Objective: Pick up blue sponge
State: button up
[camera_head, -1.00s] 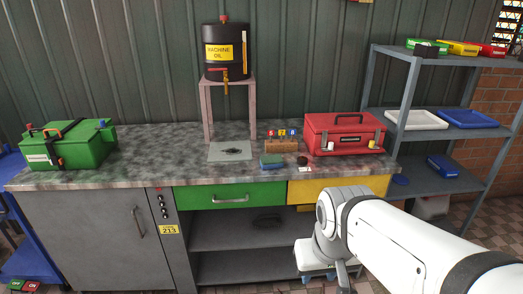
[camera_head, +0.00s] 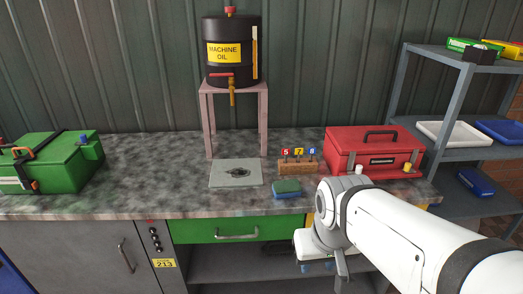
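The blue sponge (camera_head: 286,188) is a small block with a green top and a blue lower part. It lies on the speckled grey worktop (camera_head: 140,200) near the front edge, above the right end of the green drawer. My white arm comes in from the lower right. Its wrist is in front of the worktop, below and to the right of the sponge and apart from it. My gripper is mostly hidden behind the wrist, and its fingers cannot be made out.
A wooden block with numbered tags (camera_head: 297,167) stands just behind the sponge. A grey plate (camera_head: 235,180) lies to its left, before the pink stand with the oil drum (camera_head: 231,65). A red toolbox (camera_head: 374,150) stands right, a green box (camera_head: 50,165) left. Shelves (camera_head: 400,85) are far right.

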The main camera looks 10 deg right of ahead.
aim_at(289, 188)
jog(key=i, duration=0.85)
jog(key=z, duration=0.05)
